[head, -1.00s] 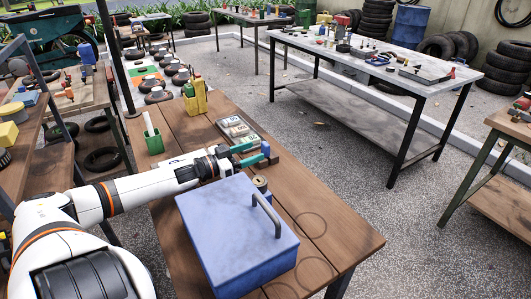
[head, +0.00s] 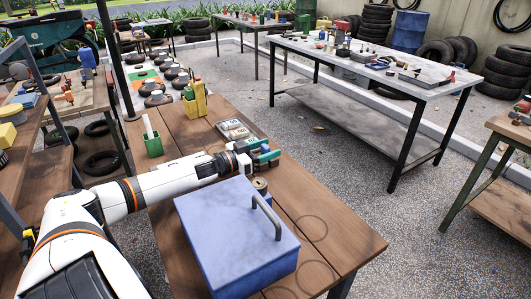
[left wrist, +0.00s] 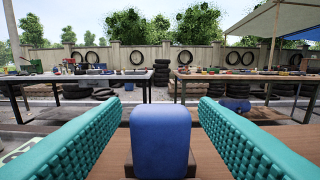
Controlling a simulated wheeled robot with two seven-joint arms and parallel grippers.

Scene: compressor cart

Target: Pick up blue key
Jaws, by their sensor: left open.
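The blue key (left wrist: 160,138) shows in the left wrist view as a rounded blue block standing near the front edge of my view, above the brown wood. My left gripper (head: 266,150) has teal ribbed fingers and is open. Its fingers stand on either side of the blue key, with a visible gap on each side in the left wrist view. In the head view the key is mostly hidden by the fingers. My right gripper is not in view.
The wooden table (head: 345,235) carries a large blue box with a handle (head: 235,235) just in front of my gripper. A small round tin (head: 260,185) stands close by.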

